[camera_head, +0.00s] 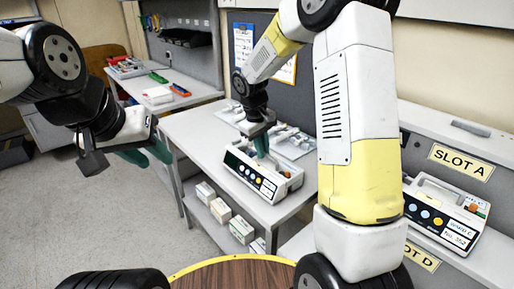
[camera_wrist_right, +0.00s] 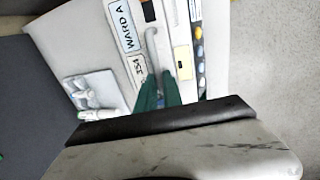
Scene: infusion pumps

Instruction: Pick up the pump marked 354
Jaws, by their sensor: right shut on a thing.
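A white pump (camera_head: 262,177) with a dark screen and coloured buttons sits on the middle table. In the right wrist view, this pump (camera_wrist_right: 182,30) carries a WARD A label and a smaller label that seems to read 354. My right gripper (camera_head: 262,150) reaches down onto it. Its green fingers (camera_wrist_right: 158,88) are shut on the pump's grey handle; their tips partly hide the grip. The pump appears to rest on the table. My left gripper (camera_head: 148,155) hangs empty at the left, its green fingers apart, away from the pump.
Another pump (camera_head: 440,212), labelled WARD C and No. 352, stands at right below the SLOT A sign (camera_head: 460,162). A tray of small parts (camera_head: 292,143) lies behind the held pump. White boxes (camera_head: 220,210) fill the lower shelf. A round wooden top (camera_head: 235,274) is in front.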

